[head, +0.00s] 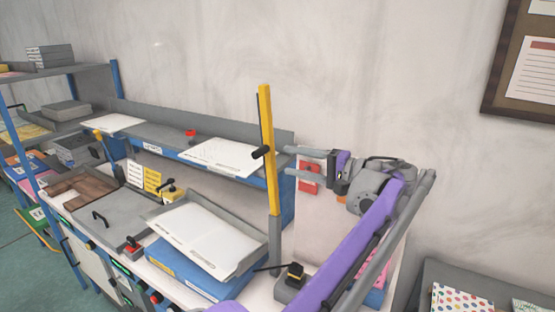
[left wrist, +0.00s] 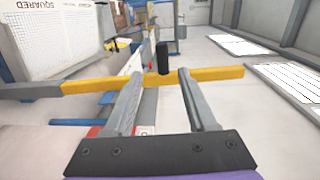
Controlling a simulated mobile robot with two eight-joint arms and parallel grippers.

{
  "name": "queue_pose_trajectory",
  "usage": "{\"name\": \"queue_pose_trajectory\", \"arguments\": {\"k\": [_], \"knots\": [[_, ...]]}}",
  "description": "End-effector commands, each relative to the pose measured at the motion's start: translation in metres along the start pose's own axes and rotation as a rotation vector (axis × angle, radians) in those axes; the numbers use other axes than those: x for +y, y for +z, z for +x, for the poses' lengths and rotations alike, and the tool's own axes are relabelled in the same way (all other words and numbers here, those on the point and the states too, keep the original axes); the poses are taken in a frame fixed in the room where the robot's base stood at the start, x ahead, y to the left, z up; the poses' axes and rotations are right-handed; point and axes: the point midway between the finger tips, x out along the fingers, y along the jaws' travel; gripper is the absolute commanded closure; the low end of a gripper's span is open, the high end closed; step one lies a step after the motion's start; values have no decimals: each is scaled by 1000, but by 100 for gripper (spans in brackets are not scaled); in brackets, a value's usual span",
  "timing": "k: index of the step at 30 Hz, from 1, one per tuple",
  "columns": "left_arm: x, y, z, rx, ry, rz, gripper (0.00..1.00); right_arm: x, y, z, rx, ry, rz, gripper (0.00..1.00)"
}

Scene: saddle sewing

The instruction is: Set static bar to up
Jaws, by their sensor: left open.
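The static bar (head: 269,180) is a yellow bar standing nearly upright on a grey lower post, with a black knob (head: 262,152) partway up. My left gripper (head: 288,160) is open and empty just right of the bar, with one finger above the other. In the left wrist view the bar (left wrist: 95,86) runs across, just past the fingertips of my gripper (left wrist: 160,76). The black knob (left wrist: 163,58) shows between and beyond the fingers there. I cannot tell whether the fingers touch the bar. My right gripper is not in view.
A grey tray (head: 258,262) with white sheets sits on a blue box (head: 190,280) left of the bar. A long shelf (head: 240,168) runs behind the bar. A black-topped lever (head: 294,272) stands low beside its post. A notice board (head: 502,90) hangs at the right.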

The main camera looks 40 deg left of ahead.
Motion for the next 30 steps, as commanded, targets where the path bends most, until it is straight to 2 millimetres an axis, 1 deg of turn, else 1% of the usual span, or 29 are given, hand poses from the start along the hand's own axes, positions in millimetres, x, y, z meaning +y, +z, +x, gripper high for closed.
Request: {"name": "queue_pose_trajectory", "arguments": {"k": [1,3,6,9,26,29,30], "knots": [[0,0,-10,3,0,1,43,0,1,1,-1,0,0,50],[0,-1,-19,2,1,0,43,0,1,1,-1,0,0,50],[0,0,-28,1,1,0,43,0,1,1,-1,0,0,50],[0,0,-32,0,1,-1,43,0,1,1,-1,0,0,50],[1,1,-32,2,6,1,43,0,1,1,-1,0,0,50],[14,8,-29,23,61,19,43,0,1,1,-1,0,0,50],[25,14,-27,40,105,31,43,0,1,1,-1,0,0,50]]}}
